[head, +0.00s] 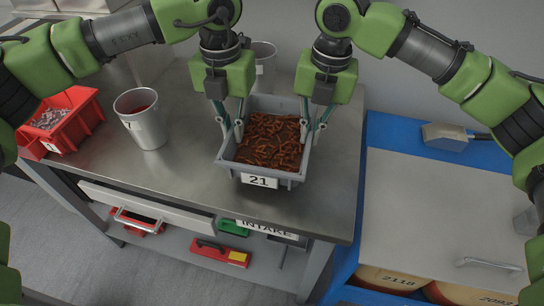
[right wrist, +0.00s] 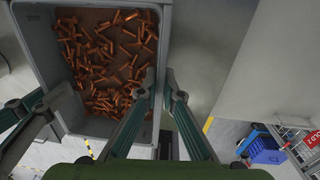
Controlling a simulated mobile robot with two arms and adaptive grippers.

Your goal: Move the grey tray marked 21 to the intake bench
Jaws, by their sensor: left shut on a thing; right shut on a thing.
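The grey tray (head: 228,168) marked 21 is full of rust-brown pieces and is level at the right part of the steel-topped intake bench (head: 180,182). I cannot tell whether its base touches the top. The bench's front edge carries an INTAKE label (head: 266,228). My left gripper (head: 233,134) is shut on the tray's left wall, and my right gripper (head: 310,134) is shut on its right wall. In the right wrist view the tray (right wrist: 35,45) fills the upper left, with my right gripper's fingers (right wrist: 160,88) at its wall. The tray's underside is hidden.
A grey bucket (head: 147,124) and a red bin (head: 66,120) of small grey parts stand left on the bench. Another bucket (head: 264,58) is behind the tray. A blue-framed unit with a grey top (head: 440,205) stands to the right. Red and green items lie on the lower shelf.

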